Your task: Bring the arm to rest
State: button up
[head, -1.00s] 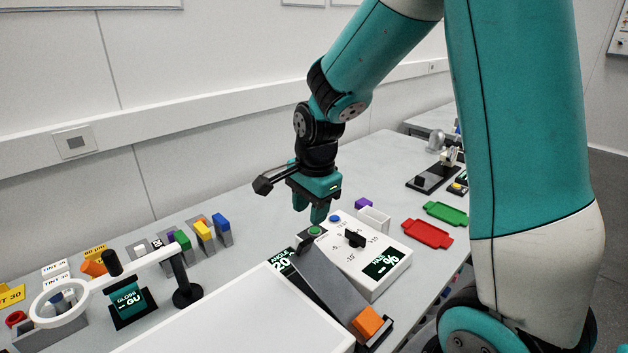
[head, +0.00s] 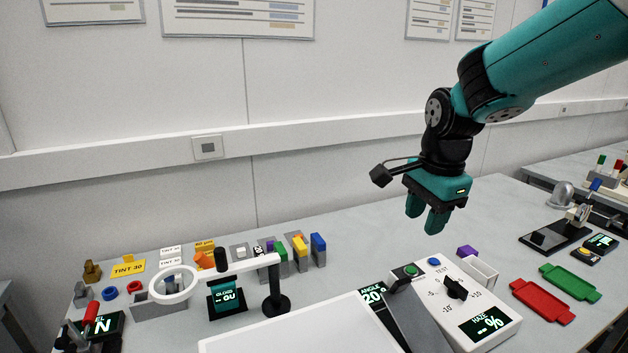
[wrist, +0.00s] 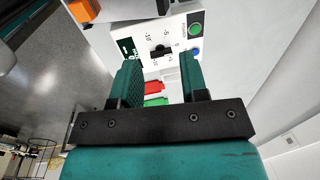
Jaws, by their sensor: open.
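My gripper (head: 428,216) is open and empty, raised above the bench with its fingers pointing down. In the head view it hangs behind and above the white haze tester (head: 465,305), apart from it. In the wrist view the two teal fingers (wrist: 160,85) stand wide apart. Between and beyond them shows the haze tester with its black knob (wrist: 157,51) and its green and blue buttons. Nothing is between the fingers.
A grey sloped angle stand (head: 418,318) and a white panel (head: 300,330) are at the front. A red tray (head: 543,301) and a green tray (head: 570,283) lie at right. A ring magnifier (head: 174,284) and several coloured blocks stand at left.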

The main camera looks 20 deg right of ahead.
jog(key=s+a+n+g+y, duration=0.1)
jog(key=s+a+n+y, duration=0.3)
jog(key=s+a+n, duration=1.4)
jog(key=r+n, duration=0.1)
jog(key=n, duration=0.5)
jog(key=shift+s, duration=0.2)
jog(key=shift+d, duration=0.1)
dwell(1.0)
